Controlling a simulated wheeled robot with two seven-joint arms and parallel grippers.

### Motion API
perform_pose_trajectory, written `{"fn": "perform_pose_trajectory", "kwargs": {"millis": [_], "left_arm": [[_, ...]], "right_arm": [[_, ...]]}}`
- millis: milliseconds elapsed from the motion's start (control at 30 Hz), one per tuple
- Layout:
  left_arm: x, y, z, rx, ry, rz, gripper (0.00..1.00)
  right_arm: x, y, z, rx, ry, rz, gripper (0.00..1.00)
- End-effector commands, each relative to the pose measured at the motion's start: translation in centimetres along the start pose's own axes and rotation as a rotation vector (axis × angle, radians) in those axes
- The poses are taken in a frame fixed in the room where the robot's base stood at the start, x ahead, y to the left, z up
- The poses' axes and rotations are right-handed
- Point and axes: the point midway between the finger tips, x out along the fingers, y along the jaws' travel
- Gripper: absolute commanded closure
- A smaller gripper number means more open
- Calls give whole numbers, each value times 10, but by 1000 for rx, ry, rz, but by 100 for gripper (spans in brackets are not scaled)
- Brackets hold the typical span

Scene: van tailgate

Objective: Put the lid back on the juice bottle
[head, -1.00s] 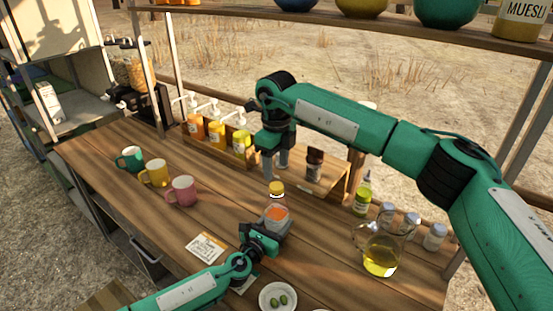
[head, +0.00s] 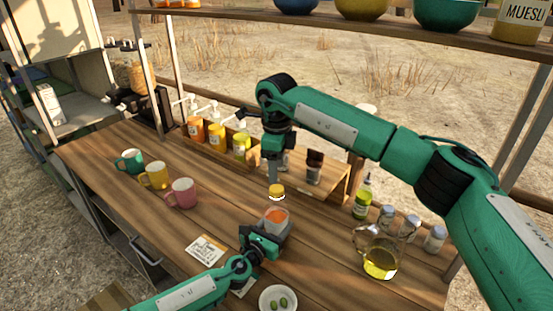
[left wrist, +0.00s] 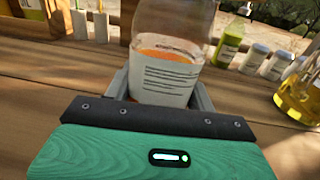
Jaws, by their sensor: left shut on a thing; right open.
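The juice bottle (head: 277,222) is clear, with orange juice and a pale label, and stands on the wooden counter. My left gripper (head: 266,237) is shut on its lower body; the left wrist view shows the jaws on both sides of the label (left wrist: 163,80). The bottle's top is outside that view. The yellow lid (head: 277,190) shows just above the bottle's shoulders in the head view. I cannot tell whether it rests on the neck or lies behind the bottle. My right gripper (head: 275,179) is open, pointing down close above the lid.
Three mugs (head: 156,174) stand at the left. A paper card (head: 205,249) and a plate with olives (head: 278,299) lie in front. An oil jug (head: 380,257), a green bottle (head: 363,196) and several jars stand right. A rack of sauce bottles (head: 216,137) is behind.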

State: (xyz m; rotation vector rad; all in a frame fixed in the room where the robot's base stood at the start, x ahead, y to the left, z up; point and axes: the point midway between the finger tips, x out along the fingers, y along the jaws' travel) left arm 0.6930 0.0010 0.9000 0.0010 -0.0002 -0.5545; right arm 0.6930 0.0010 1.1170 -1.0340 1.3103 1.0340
Motion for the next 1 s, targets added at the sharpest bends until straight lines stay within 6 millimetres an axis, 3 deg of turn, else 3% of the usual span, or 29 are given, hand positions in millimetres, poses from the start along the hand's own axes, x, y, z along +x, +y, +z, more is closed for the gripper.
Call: {"fn": "perform_pose_trajectory", "kwargs": {"millis": [100, 333, 767, 1000], "left_arm": [[0, 0, 0, 0, 0, 0, 100], [0, 0, 0, 0, 0, 0, 100], [0, 0, 0, 0, 0, 0, 100], [0, 0, 0, 0, 0, 0, 100]], "right_arm": [[22, 1, 0, 1, 2, 4, 47], [51, 0, 0, 1, 1, 3, 47], [60, 0, 0, 1, 0, 1, 47], [60, 0, 0, 1, 1, 1, 92]]}}
